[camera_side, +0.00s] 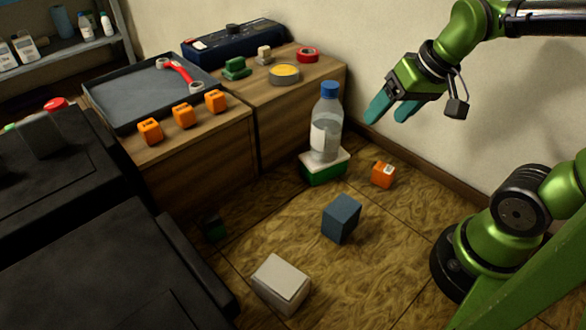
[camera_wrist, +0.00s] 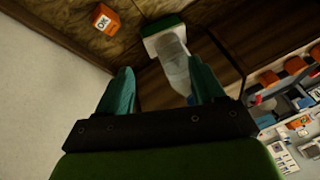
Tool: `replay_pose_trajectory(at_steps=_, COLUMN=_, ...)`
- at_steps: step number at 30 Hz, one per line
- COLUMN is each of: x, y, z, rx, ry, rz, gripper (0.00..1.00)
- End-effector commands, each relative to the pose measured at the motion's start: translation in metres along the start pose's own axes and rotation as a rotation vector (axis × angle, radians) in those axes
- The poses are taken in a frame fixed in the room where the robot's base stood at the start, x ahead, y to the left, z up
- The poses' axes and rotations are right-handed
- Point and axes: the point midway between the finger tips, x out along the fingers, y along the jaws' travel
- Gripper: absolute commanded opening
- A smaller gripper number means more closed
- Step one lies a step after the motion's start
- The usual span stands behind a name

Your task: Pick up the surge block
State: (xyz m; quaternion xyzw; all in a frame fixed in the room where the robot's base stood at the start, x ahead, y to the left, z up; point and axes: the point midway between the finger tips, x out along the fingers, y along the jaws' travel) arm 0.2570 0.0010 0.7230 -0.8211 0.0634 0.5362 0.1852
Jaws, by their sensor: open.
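My gripper (camera_side: 386,118) is in the air near the wall, to the right of the bottle, with its teal fingers pointing down. It is open and empty, and its fingers also show apart in the wrist view (camera_wrist: 160,68). No block carries a readable surge name, so I cannot tell which one it is. A small orange block (camera_side: 383,174) with a white label stands on the floor, below my gripper in the picture. It also shows at the top left of the wrist view (camera_wrist: 105,20). A dark blue block (camera_side: 341,218) and a pale grey box (camera_side: 280,284) are also on the floor.
A clear bottle with a blue cap (camera_side: 326,120) stands on a green-and-white box (camera_side: 325,167) beside the wooden cabinet (camera_side: 300,122). Several orange blocks (camera_side: 184,115) line the cabinet top by a dark tray (camera_side: 130,98). Black units (camera_side: 110,265) fill the lower left.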

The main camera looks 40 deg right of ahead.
Motion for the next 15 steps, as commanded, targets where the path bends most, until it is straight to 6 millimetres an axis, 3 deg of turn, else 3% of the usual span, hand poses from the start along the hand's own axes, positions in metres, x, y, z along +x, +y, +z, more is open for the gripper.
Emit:
replay_pose_trajectory(at_steps=3, x=0.023, y=0.028, z=-0.012, rx=-0.114, ry=-0.155, rz=0.094, gripper=0.68)
replay_pose_trajectory(at_steps=7, x=0.038, y=0.056, z=-0.019, rx=-0.298, ry=-0.324, rz=0.147, gripper=0.68)
replay_pose_trajectory(at_steps=15, x=0.037, y=0.068, z=-0.019, rx=-0.545, ry=-0.431, rz=0.137, gripper=0.68)
